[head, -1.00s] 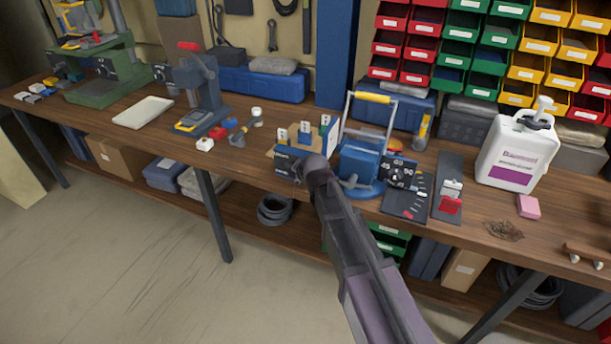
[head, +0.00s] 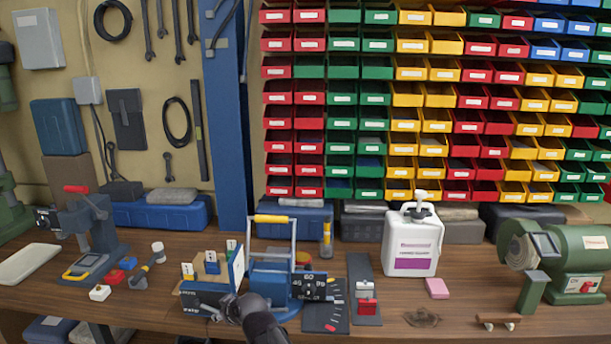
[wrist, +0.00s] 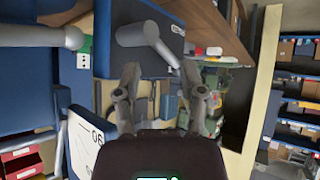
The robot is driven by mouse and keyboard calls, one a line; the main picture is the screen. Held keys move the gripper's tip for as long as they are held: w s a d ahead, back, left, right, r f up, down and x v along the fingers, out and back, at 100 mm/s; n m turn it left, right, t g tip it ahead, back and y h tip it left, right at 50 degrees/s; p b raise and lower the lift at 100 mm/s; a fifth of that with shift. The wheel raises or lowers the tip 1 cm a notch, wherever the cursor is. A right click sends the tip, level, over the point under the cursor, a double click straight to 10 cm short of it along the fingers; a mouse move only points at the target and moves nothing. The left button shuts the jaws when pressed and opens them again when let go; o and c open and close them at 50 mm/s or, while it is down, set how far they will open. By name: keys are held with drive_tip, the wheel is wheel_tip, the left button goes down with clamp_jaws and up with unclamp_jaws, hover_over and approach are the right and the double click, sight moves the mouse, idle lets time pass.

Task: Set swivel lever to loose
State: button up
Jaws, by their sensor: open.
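The swivel lever, a grey arm with a thick round knob, shows in the wrist view (wrist: 140,34). It is mounted on the face of a dark blue box (wrist: 178,42). My gripper (wrist: 160,78) is open and empty, with its two fingers spread just short of the lever; I cannot tell whether either touches it. In the head view my gripper (head: 232,304) is at the front of the blue box with small labelled blocks on top (head: 196,300). Faint white lettering on that box is too small to read. The lever is mostly hidden there by my wrist.
Close on the right stands a blue device with a yellow-topped bail handle (head: 272,219) and a black dial (head: 309,287). A slotted plate with a red slider (head: 367,306) and a white jug (head: 411,245) are further right. The bench front (head: 100,312) is partly clear.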

drive_tip(key=s+d+m+g+h+p, duration=0.2)
drive_tip(key=s+d+m, duration=0.1)
drive_tip(key=d, duration=1)
drive_tip(key=s+d+m+g+h+p, duration=0.2)
drive_tip(key=s+d+m+g+h, duration=0.1)
drive_tip(key=d, duration=1)
drive_tip(key=s+d+f+m+g+h+p, duration=0.1)
drive_tip(key=s+d+m, duration=0.3)
drive_tip(key=d, duration=0.9)
drive_tip(key=s+g+h, duration=0.1)
drive_tip(key=s, duration=0.2)
drive_tip(key=shift+d+m+p, duration=0.2)
drive_tip(key=shift+m+p, duration=0.1)
drive_tip(key=shift+p, duration=0.1)
drive_tip(key=shift+w, duration=0.1)
